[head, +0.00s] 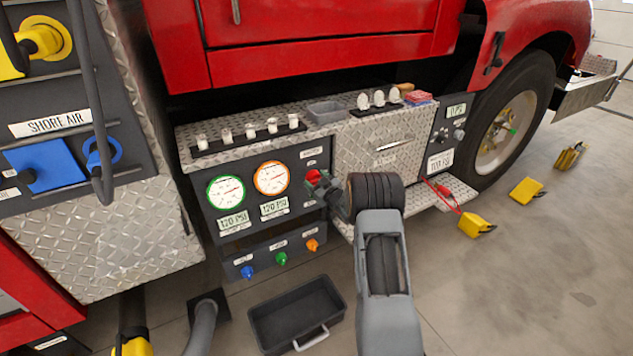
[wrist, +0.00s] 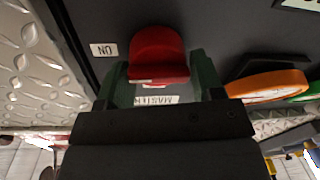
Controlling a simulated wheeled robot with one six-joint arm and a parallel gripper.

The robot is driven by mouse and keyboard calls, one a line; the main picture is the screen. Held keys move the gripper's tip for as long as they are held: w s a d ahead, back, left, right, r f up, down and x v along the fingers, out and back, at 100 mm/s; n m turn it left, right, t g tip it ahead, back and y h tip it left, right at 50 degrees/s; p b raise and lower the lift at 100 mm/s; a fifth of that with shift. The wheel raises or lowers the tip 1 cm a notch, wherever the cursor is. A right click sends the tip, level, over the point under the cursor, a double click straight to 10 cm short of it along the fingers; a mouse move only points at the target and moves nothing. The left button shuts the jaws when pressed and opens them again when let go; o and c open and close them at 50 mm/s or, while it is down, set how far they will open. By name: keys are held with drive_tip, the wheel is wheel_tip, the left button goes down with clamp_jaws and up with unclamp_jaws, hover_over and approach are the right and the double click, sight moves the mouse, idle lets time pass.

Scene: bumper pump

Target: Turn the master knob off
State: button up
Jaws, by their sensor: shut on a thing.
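The red master knob (head: 313,176) is on the dark gauge panel (head: 240,228), right of the orange-rimmed gauge. In the wrist view the red knob (wrist: 159,57) sits between the two green fingers of my gripper (wrist: 156,70), which are shut on it. A "MASTER" label (wrist: 157,100) shows upside down by the knob, and an "ON" label (wrist: 104,50) is to its left. In the head view my gripper (head: 322,184) reaches the panel from the right and partly covers the knob.
A green-rimmed gauge (head: 226,194) and an orange-rimmed gauge (head: 271,178) are left of the knob. Blue, green and orange small knobs (head: 281,258) are below. A black tray (head: 296,312) lies on the floor. Small white items stand on the ledge above.

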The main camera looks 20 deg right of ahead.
drive_tip(key=shift+d+n+b, duration=0.1)
drive_tip(key=shift+n+b, duration=0.2)
drive_tip(key=shift+b, duration=0.3)
drive_tip(key=shift+c, duration=0.2)
drive_tip(key=n+b, duration=0.2)
drive_tip(key=b, duration=0.2)
drive_tip(key=shift+f+n, duration=0.2)
drive_tip(key=shift+n, duration=0.2)
drive_tip(key=n+b, duration=0.6)
drive_tip(key=b, duration=0.2)
drive_tip(key=shift+h, duration=0.3)
drive_tip(key=n+b, duration=0.2)
drive_tip(key=b, duration=0.1)
drive_tip(key=n+b, duration=0.3)
drive_tip(key=shift+a+r+g+h, duration=0.1)
drive_tip(key=shift+a+g+h, duration=0.1)
drive_tip(key=shift+g+h, duration=0.15)
drive_tip(key=shift+r+n+b, duration=0.1)
drive_tip(key=shift+n+b, duration=1.1)
drive_tip(key=shift+a+r+n, duration=0.1)
drive_tip(key=shift+r+n, duration=0.05)
drive_tip(key=shift+n, duration=0.15)
drive_tip(key=o, duration=0.7)
drive_tip(key=shift+o, duration=0.6)
drive_tip(key=shift+f, duration=0.2)
drive_tip(key=shift+s, duration=0.1)
